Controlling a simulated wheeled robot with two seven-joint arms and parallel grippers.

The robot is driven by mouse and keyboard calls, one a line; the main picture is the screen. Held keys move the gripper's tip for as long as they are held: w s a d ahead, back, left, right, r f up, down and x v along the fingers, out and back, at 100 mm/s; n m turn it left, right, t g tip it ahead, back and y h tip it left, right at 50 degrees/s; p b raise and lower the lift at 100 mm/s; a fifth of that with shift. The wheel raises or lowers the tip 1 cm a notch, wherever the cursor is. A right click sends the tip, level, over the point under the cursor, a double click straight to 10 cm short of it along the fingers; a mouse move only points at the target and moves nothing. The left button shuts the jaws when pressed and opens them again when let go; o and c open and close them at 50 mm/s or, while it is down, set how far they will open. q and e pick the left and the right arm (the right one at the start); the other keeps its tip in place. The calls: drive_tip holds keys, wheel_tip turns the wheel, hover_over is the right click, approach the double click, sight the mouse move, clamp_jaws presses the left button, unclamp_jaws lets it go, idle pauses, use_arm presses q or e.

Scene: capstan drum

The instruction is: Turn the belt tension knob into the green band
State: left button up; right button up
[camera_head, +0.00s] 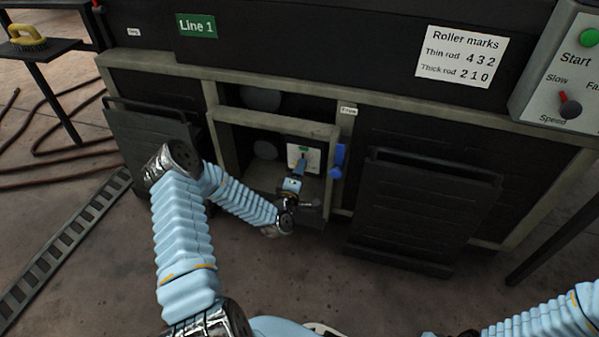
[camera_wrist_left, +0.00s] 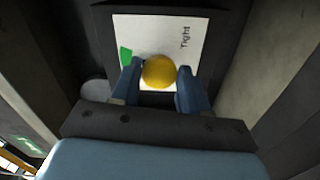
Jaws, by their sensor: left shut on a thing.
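The round yellow belt tension knob (camera_wrist_left: 159,72) sits on a white dial plate (camera_wrist_left: 155,30) in the left wrist view. The plate has a green band (camera_wrist_left: 125,57) to the left of the knob and the word "Tight" to its upper right. My left gripper (camera_head: 301,166) reaches into the open middle bay. Its two blue fingers stand either side of the knob, shut on it. In the head view the dial plate (camera_head: 293,154) shows partly behind the gripper, which hides the knob. No pointer on the knob can be made out. My right gripper is out of view.
Pale frame posts (camera_head: 345,175) and a rail (camera_head: 275,122) border the bay. A blue part (camera_head: 339,160) is just right of the plate. Dark panels (camera_head: 425,210) flank the bay. A control box (camera_head: 560,75) is at upper right.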

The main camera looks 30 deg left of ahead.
use_arm(q)
drive_tip(key=shift+f, duration=0.1)
drive_tip(key=o, duration=1)
drive_tip(key=shift+o, duration=0.2)
drive_tip(key=p+v, duration=0.1)
drive_tip(key=v, duration=1.3)
drive_tip(key=shift+a, duration=0.1)
drive_tip(key=s+d+f+m+g+h+p, duration=0.25)
drive_tip(key=d+m+g+h+p, duration=0.5)
drive_tip(key=d+m, duration=0.6)
drive_tip(key=s+d+r+m+g+p, duration=0.1)
drive_tip(key=s+d+m+g+p, duration=0.2)
drive_tip(key=s+d+g, duration=0.5)
drive_tip(key=s+g+h, duration=0.1)
drive_tip(key=s, duration=0.3)
drive_tip(key=shift+s+d+r+p, duration=0.2)
drive_tip(key=shift+d+p, duration=0.05)
drive_tip(key=shift+p, duration=0.15)
